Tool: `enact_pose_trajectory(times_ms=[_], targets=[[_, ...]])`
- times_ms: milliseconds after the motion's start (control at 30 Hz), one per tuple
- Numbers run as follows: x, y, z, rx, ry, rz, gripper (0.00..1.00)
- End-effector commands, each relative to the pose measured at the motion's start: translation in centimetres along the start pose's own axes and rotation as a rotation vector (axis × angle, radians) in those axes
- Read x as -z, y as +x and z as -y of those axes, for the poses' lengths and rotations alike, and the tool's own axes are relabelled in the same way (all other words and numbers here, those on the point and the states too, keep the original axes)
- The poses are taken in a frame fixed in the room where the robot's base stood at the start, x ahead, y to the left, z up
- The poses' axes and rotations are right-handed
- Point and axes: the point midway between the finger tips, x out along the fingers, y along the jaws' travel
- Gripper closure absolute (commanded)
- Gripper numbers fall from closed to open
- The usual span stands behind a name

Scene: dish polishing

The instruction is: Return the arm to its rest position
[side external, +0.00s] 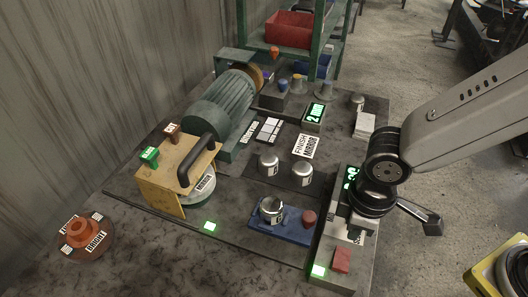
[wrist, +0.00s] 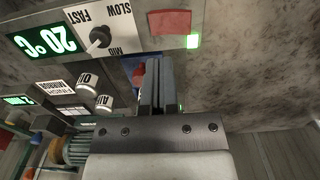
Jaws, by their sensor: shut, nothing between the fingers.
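My gripper (wrist: 163,62) shows in the wrist view with its two dark fingers together and nothing between them. It is over the grey control box, which has a FAST/MID/SLOW dial (wrist: 98,37), a green 20°C display (wrist: 44,40) and a red button (wrist: 170,22). In the side view my arm comes in from the right and its wrist hangs over that box at the bench's right side. The fingertips are mostly hidden there. The box's red button (side external: 341,260) stands clear at its near end. I cannot tell whether the fingers touch the box.
A blue tray (side external: 285,233) holds a metal cup (side external: 271,209) and a red piece (side external: 309,217). Two metal cups (side external: 268,165) stand behind it. A green motor (side external: 226,100) and a wooden stand (side external: 155,178) are at left. Open floor (side external: 460,120) lies right of the bench.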

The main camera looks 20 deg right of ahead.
Motion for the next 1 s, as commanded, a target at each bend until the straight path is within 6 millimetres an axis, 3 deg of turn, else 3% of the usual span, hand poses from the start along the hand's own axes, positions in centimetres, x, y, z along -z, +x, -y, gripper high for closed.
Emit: enact_pose_trajectory(times_ms=[200,367,667,1000], targets=[[0.0,0.0,-0.2,0.000,0.008,-0.002,1.00],[-0.3,0.0,-1.6,-0.001,0.052,-0.013,1.00],[-2.1,-0.1,-7.5,-0.011,0.265,-0.074,1.00],[-6.4,-0.3,-14.9,-0.048,0.563,-0.159,1.00]])
